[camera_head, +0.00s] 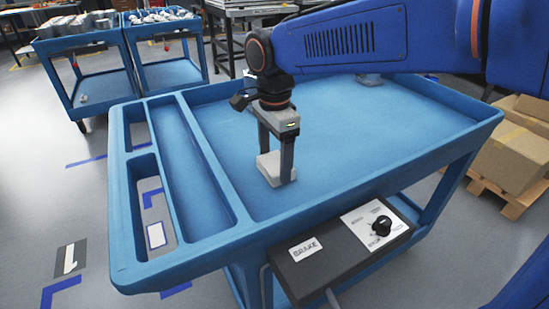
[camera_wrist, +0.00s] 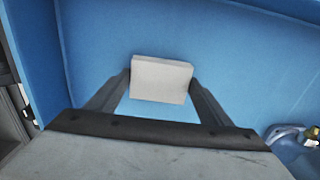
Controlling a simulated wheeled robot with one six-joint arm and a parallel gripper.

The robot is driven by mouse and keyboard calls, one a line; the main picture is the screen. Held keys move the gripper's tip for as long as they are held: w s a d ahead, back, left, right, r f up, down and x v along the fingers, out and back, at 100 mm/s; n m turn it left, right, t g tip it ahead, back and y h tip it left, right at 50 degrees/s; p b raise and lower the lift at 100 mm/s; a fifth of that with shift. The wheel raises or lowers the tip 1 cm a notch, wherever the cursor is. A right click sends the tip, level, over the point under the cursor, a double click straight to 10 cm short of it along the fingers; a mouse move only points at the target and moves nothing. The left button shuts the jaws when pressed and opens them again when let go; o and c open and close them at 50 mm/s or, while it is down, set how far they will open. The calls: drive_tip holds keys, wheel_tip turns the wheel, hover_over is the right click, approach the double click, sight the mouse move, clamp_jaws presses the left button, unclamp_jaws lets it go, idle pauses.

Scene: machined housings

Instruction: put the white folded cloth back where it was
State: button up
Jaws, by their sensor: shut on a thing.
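The white folded cloth (camera_head: 267,166) is a small pale block between the fingertips of my gripper (camera_head: 276,172), low over the blue cart top (camera_head: 340,150). In the wrist view the cloth (camera_wrist: 162,80) sits between the two fingers of the gripper (camera_wrist: 160,84), which are shut on it. I cannot tell whether its underside touches the cart top. One finger hides part of the cloth in the head view.
The cart has a long tray section and two open cutouts (camera_head: 152,210) at its left. A grey object (camera_head: 370,79) stands at the back behind my arm. A control box (camera_head: 345,245) hangs at the front. The top around the gripper is clear.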

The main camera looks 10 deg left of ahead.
sight(275, 163)
drive_tip(key=o, duration=1)
wheel_tip(275, 163, up, 12)
